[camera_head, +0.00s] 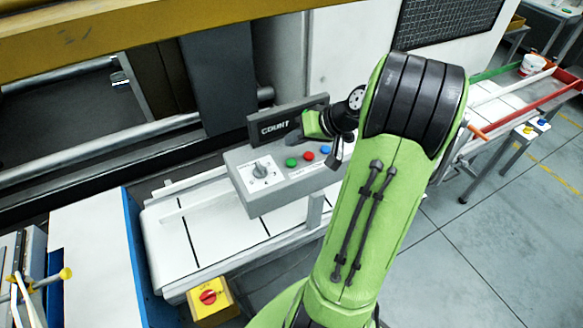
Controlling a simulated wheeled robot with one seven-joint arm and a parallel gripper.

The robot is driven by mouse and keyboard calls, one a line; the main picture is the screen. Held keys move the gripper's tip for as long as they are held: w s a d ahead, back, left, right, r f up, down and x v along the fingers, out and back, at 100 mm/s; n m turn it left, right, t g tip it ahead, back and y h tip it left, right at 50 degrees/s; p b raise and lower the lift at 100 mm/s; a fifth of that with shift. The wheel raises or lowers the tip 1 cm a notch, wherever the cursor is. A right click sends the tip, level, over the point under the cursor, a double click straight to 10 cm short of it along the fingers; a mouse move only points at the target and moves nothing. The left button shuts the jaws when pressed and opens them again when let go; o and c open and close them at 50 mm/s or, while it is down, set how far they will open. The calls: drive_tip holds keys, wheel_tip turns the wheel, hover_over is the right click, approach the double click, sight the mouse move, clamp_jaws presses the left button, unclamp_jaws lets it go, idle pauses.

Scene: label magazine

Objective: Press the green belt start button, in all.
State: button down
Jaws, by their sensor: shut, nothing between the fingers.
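The green button (291,162) sits on the sloping top of a grey control box (285,201), at the left of a row with a red button (309,156) and a blue button (325,149). My gripper (292,140) is small and dark in this view, in front of the dark COUNT display (268,127). It appears just behind and above the green button, with a gap in the picture. The fingers look closed and empty, though their tips are hard to make out. My green arm covers the right end of the control box.
A selector knob (261,171) stands on the box left of the buttons. A white belt (203,238) runs beneath it. A yellow box with a red rotary switch (208,297) is at the front. A blue-sided panel (134,262) stands at left; open floor (480,250) lies right.

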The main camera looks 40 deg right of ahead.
sight(295, 162)
wheel_tip(295, 162, down, 4)
drive_tip(key=shift+f+b, duration=0.1)
drive_tip(key=shift+b, duration=1.15)
idle(0.8)
drive_tip(key=shift+f+b, duration=0.3)
